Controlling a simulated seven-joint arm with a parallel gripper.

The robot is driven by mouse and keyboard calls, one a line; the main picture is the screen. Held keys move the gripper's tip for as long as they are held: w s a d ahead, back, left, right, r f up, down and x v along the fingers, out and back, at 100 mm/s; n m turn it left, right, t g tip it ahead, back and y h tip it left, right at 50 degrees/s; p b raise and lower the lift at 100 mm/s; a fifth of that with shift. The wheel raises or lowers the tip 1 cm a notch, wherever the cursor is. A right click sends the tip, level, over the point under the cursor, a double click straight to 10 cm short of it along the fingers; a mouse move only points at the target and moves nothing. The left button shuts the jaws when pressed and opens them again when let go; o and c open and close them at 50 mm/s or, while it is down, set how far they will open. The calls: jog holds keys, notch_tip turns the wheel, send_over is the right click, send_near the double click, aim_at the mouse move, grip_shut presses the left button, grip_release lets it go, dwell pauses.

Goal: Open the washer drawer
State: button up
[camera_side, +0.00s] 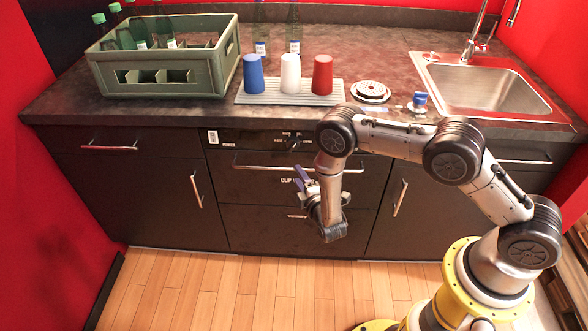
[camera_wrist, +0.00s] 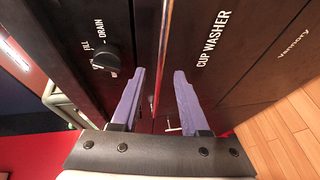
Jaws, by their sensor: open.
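The washer drawer (camera_side: 248,186) is the dark front under the counter, and it looks shut, flush with the cabinet. Its long metal handle (camera_side: 258,167) runs across the top of the front. In the wrist view the handle (camera_wrist: 163,55) shows as a thin upright bar, with the "CUP WASHER" label (camera_wrist: 211,40) to its right. My gripper (camera_side: 301,179) is at the drawer front, near the handle's middle. In the wrist view my gripper (camera_wrist: 160,73) is open, with one purple finger on each side of the bar's line. I cannot tell whether either finger touches it.
A dark knob (camera_wrist: 106,60) marked fill and drain is left of the fingers. On the counter are a green crate (camera_side: 160,78) with bottles, a ribbed mat (camera_side: 262,98) with three cups, and a sink (camera_side: 490,88). The wooden floor (camera_side: 200,290) in front is clear.

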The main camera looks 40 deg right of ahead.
jog(key=shift+x, duration=2.55)
grip_shut()
